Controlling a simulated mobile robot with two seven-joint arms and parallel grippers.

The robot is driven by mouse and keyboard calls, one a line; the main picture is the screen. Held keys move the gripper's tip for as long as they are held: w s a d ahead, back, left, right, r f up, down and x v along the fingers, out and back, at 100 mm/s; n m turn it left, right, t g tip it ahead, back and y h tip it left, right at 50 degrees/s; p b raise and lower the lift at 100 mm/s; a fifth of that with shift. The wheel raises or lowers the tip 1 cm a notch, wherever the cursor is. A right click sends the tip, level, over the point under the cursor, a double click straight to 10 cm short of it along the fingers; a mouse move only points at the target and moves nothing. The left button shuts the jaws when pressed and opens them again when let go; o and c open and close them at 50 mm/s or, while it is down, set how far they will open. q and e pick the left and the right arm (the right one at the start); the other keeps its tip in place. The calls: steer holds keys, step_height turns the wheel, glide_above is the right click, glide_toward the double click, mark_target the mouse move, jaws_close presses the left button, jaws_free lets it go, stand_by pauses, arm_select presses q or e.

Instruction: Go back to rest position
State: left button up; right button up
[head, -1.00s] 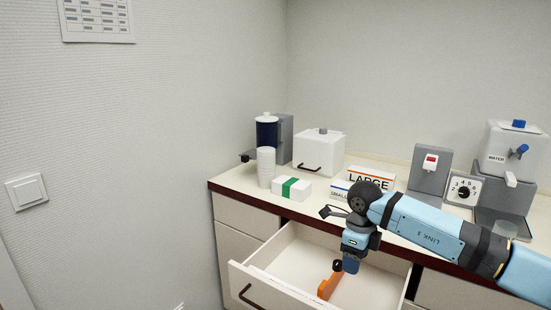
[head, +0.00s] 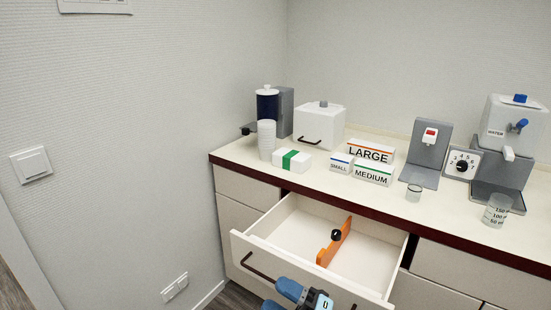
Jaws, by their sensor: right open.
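My right gripper (head: 303,299) shows only in part at the bottom edge of the head view, in front of the open drawer (head: 375,268). It is clear of the drawer and the counter, and I see nothing held in it. Its fingertips are hard to make out. My left gripper is out of view. An orange piece with a black knob (head: 334,246) stands inside the drawer, apart from my gripper.
The drawer juts out from the counter (head: 240,151).

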steer(key=s+d+f+m+t+h, duration=0.2)
steer(key=d+f+m+t+h, duration=0.3)
steer(key=m, duration=0.4)
steer(key=s+d+f+m+t+h, duration=0.2)
steer(key=d+f+m+h, duration=0.4)
steer(key=m+h, duration=0.25)
steer(key=s+d+f+m+g+h, duration=0.1)
steer(key=s+d+f+m+g, duration=0.25)
steer(key=s+f, duration=0.2)
steer(key=s+d+f+m+g+h, duration=0.25)
steer(key=s+f+m, duration=0.2)
steer(key=s, duration=0.25)
arm_select(q)
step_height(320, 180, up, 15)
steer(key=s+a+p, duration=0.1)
steer(key=p, duration=1.9)
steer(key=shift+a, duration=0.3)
arm_select(e)
step_height(320, 180, up, 15)
steer(key=d, duration=0.2)
steer(key=shift+s+t, duration=0.35)
steer(key=shift+t, duration=0.05)
